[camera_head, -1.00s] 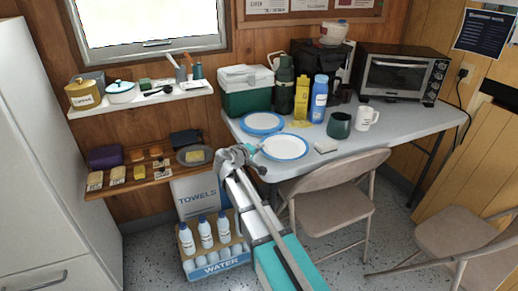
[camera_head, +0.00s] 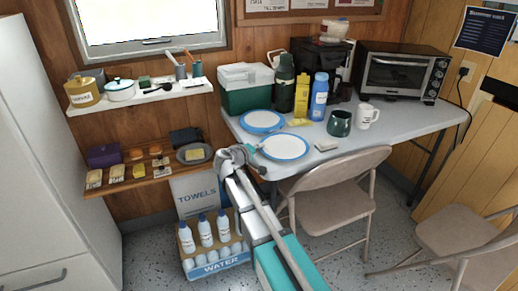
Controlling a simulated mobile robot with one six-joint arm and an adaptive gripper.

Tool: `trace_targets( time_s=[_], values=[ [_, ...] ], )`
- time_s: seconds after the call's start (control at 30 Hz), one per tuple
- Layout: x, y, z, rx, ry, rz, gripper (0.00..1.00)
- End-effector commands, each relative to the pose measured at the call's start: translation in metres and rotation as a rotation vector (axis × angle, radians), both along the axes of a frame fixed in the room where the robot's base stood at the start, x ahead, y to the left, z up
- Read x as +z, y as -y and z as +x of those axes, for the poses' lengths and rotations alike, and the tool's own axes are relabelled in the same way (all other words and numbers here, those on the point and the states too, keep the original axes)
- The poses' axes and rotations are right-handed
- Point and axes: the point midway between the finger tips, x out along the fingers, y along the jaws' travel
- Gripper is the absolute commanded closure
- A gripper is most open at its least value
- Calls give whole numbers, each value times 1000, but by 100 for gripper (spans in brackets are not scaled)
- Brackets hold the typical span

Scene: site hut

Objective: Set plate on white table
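A white plate with a blue rim (camera_head: 285,147) lies flat on the pale grey-white folding table (camera_head: 395,134), near its front left edge. A second blue-rimmed plate (camera_head: 262,121) lies flat behind it. My gripper (camera_head: 257,150) is at the left edge of the front plate, seen small and partly hidden by my own wrist. I cannot tell whether its fingers touch the rim or are open or shut.
A folding chair (camera_head: 337,187) stands at the table's front.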

Motion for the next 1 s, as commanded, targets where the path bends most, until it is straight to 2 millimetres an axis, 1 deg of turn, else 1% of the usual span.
trace_targets(
  time_s=[0.6,1.0],
  values=[
    [-12,2,-3,-7,2,11,100],
    [-14,5,-5,-11,1,11,100]
  ],
)
